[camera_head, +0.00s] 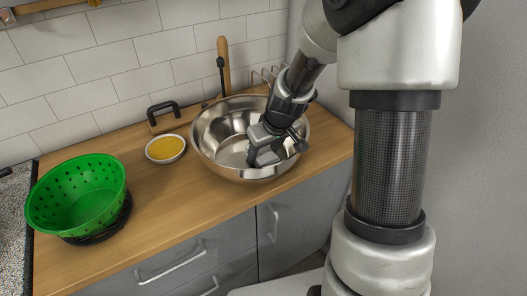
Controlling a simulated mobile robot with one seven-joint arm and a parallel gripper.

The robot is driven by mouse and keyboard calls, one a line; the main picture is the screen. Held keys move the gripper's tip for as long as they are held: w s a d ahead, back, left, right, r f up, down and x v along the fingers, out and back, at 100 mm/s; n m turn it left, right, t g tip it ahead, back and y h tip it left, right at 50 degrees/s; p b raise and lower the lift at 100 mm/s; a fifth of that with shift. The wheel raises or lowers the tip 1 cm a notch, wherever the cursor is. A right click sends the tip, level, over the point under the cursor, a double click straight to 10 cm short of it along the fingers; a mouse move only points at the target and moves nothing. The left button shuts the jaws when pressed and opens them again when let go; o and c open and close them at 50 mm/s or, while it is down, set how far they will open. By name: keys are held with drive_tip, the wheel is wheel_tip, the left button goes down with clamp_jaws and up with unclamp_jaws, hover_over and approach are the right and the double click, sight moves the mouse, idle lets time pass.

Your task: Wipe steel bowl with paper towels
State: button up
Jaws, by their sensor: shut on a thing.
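No paper towels can be clearly seen. My wrist and the gripper body cover part of the bowl's right inside.
A small dish (166,149) with yellow contents sits left of the bowl. A green colander (77,195) stands on a dark round base at the left. A board with a black handle (165,113) and a wooden utensil (224,66) are behind. The front middle of the counter (165,205) is clear.

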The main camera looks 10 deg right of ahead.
drive_tip(key=shift+f+b, duration=0.5)
drive_tip(key=shift+f, duration=0.05)
drive_tip(key=shift+w+d+b, duration=0.25)
drive_tip(key=shift+d+b, duration=0.2)
drive_tip(key=shift+d, duration=0.45)
drive_tip(key=shift+w+d+b, duration=0.25)
drive_tip(key=shift+d+b, duration=0.15)
drive_tip(key=shift+d, duration=0.5)
drive_tip(key=shift+f+b, duration=0.1)
drive_tip(key=shift+b, duration=0.25)
drive_tip(key=shift+s+a+f, duration=0.1)
drive_tip(key=shift+s+a, duration=0.2)
drive_tip(key=shift+a, duration=0.65)
drive_tip(key=shift+s+a+f, duration=0.1)
drive_tip(key=shift+s+a, duration=0.2)
drive_tip(key=shift+a, duration=0.6)
drive_tip(key=shift+r, duration=0.15)
drive_tip(key=shift+w+r+p, duration=0.1)
drive_tip(key=shift+r+p, duration=1.85)
drive_tip(key=shift+r, duration=1.05)
drive_tip(key=shift+r, duration=0.1)
